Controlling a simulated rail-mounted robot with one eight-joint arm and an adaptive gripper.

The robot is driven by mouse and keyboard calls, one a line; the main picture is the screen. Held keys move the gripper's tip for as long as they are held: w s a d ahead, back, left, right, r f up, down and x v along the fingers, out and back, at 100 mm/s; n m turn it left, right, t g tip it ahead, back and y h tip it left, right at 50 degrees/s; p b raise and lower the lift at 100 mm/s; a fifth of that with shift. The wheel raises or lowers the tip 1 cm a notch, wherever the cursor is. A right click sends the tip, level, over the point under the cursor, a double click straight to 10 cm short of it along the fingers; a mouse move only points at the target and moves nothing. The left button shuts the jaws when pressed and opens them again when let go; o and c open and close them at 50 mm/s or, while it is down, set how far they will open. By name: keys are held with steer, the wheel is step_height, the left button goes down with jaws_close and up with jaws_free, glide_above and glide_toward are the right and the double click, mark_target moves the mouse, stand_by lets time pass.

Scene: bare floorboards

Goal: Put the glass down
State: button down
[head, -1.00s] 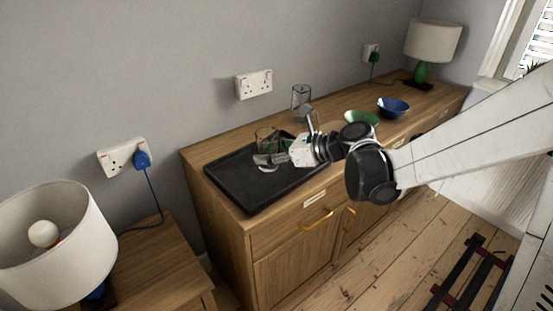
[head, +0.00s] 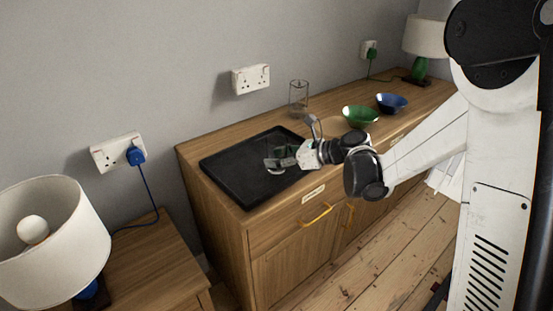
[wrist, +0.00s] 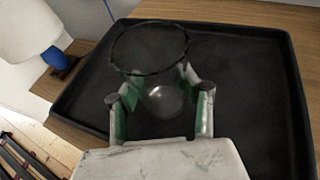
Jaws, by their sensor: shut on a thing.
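A clear glass (wrist: 150,48) is between the fingers of my gripper (wrist: 160,100) in the wrist view. Its dark round rim and pale base show through the see-through wall. In the head view my gripper (head: 281,162) is shut on the glass (head: 276,169), over the right part of the black tray (head: 232,178). The glass looks roughly upright and low over the tray. I cannot tell whether its base touches the tray. The tray also shows in the wrist view (wrist: 250,60) and lies on the wooden sideboard (head: 222,138).
Another clear glass (head: 298,97) stands behind the tray near the wall. A green bowl (head: 360,116) and a blue bowl (head: 391,103) are to the right. A lamp (head: 424,40) stands at the far end. The left part of the tray is empty.

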steer(key=c, duration=1.1)
jaws_free()
steer(key=shift+o, duration=0.2)
steer(key=shift+r, duration=0.2)
steer(key=p+v, duration=0.2)
steer(key=v, duration=1)
